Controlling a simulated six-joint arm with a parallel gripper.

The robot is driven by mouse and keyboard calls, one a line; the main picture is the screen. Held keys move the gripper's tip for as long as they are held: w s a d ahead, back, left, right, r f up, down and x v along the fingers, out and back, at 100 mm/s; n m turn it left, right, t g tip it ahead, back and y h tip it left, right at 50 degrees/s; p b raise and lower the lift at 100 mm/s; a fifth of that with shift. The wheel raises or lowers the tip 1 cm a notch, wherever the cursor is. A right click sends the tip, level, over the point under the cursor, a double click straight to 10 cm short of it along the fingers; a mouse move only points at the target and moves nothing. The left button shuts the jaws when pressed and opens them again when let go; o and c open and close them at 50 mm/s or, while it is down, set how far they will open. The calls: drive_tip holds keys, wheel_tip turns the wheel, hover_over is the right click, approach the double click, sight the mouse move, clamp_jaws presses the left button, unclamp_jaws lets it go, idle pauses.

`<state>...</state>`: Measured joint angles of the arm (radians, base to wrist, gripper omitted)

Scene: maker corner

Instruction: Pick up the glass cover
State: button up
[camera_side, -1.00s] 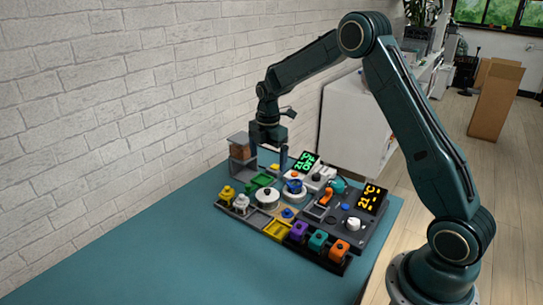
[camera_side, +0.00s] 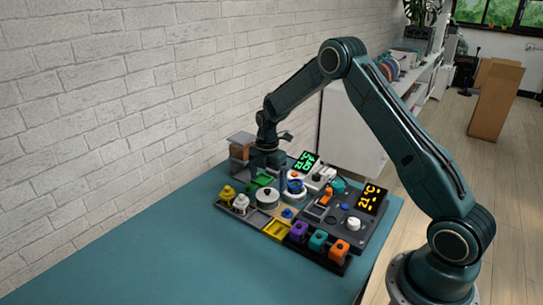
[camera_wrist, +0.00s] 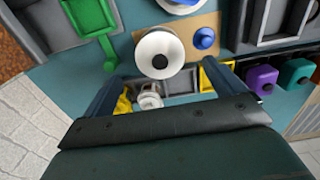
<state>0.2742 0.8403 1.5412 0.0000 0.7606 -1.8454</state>
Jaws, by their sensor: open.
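A round, pale lid-like piece with a dark knob (camera_side: 267,197) stands in the middle of the board; it may be the glass cover, but I cannot tell whether it is glass. In the wrist view this pale round piece (camera_wrist: 143,47) lies just ahead of my fingers. My gripper (camera_side: 268,165) is open and empty, low over the back left part of the board, behind the pale piece in the side view. Its two fingers (camera_wrist: 160,80) are spread wide in the wrist view. How far the fingertips are above the board is unclear.
Purple (camera_side: 299,230), teal (camera_side: 317,240) and orange (camera_side: 339,248) blocks line the front. The brick wall is behind; the left table is clear.

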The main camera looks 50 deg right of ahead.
sight(267, 190)
drive_tip(key=shift+f, duration=1.25)
drive_tip(key=shift+f, duration=0.1)
drive_tip(key=shift+f, duration=2.5)
drive_tip(key=c, duration=1.1)
drive_tip(key=shift+o, duration=0.2)
wheel_tip(267, 190, up, 20)
